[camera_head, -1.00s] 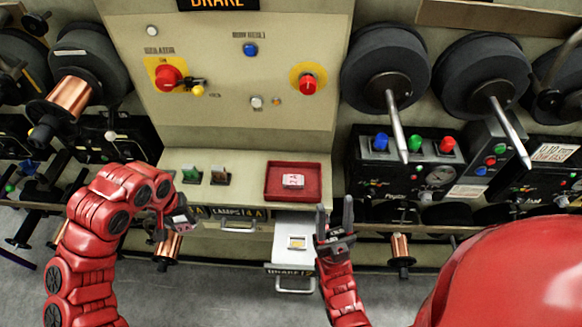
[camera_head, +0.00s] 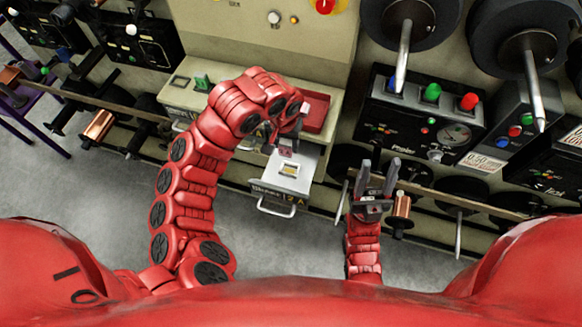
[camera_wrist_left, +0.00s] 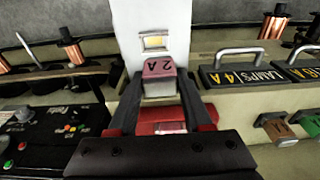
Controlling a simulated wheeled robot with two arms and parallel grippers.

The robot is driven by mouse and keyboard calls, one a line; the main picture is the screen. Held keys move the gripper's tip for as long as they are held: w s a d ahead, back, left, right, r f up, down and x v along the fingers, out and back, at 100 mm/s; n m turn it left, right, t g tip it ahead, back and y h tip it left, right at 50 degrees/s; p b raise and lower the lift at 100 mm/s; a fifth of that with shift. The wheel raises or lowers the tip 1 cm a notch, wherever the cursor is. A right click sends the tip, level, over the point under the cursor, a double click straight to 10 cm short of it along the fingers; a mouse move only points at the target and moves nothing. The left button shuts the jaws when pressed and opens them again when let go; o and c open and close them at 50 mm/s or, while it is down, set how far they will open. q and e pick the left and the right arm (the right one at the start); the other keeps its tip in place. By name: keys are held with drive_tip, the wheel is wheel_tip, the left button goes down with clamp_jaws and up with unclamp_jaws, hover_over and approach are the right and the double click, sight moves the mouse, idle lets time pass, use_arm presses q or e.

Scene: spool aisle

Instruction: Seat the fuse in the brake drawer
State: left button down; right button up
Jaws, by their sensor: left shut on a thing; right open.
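My left gripper (camera_head: 288,140) is shut on a fuse (camera_head: 286,148) with a red, "2 A"-marked top and pale body. The fuse also shows between the fingers in the left wrist view (camera_wrist_left: 160,75). The open white brake drawer (camera_head: 298,182) juts from the console; its yellowish socket (camera_head: 290,169) looks empty. In the head view the fuse is just above and behind the socket. In the left wrist view the socket (camera_wrist_left: 155,42) shows beyond the fuse, with a visible gap. My right gripper (camera_head: 379,180) is open and empty, right of the drawer.
A red tray (camera_head: 320,112) with a pale item sits on the console shelf behind the left gripper. A lamps drawer (camera_wrist_left: 240,77) is closed beside the brake drawer. A green switch (camera_head: 203,83) stands on the shelf. A rail (camera_head: 440,190) with copper spools runs to the right.

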sight(289, 154)
use_arm(q)
drive_tip(key=f, duration=0.3)
drive_tip(key=d+f+b, duration=0.1)
drive_tip(key=f, duration=0.1)
drive_tip(key=shift+s+f, duration=0.1)
wheel_tip(289, 154, down, 4)
drive_tip(key=shift+s+r+p, duration=0.1)
drive_tip(key=shift+p, duration=0.65)
drive_tip(key=shift+f, duration=0.4)
drive_tip(key=shift+f, duration=0.15)
drive_tip(key=shift+c, duration=1.6)
unclamp_jaws()
